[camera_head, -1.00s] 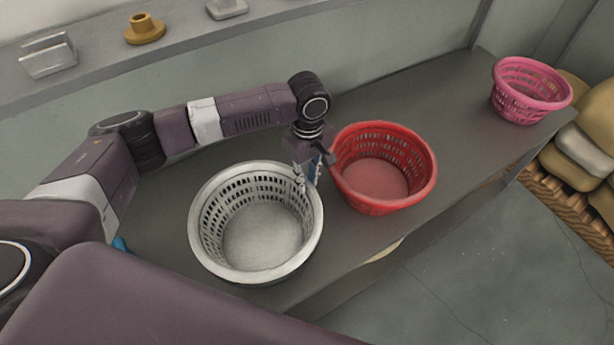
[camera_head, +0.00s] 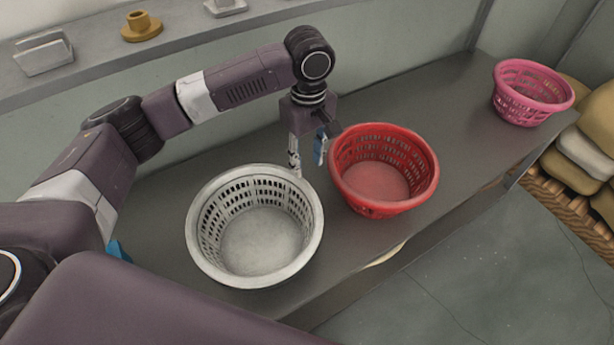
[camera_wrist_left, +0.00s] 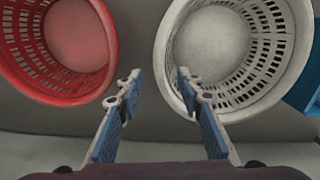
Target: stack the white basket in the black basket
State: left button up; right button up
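The white basket (camera_head: 206,262) stands upright and empty on the grey bench, left of the red basket. It also shows in the left wrist view (camera_wrist_left: 213,45). My left gripper (camera_head: 307,158) is open and empty, pointing down at the far right side of the white basket, between it and the red basket. In the left wrist view its fingers (camera_wrist_left: 158,83) are spread, with the white rim's edge showing between the tips and the right tip overlapping the rim. I cannot tell their height difference. No black basket shows. My right gripper is not in view.
A red basket (camera_head: 384,208) stands close right of the left gripper, and a pink basket (camera_head: 531,93) at the far right end of the bench (camera_head: 440,118). A blue thing (camera_wrist_left: 303,88) is partly visible beside the white basket. A shelf runs along the back.

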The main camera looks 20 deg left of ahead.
pick_arm(q)
jog(key=shift+r+b, duration=0.3)
jog(key=shift+r, duration=2)
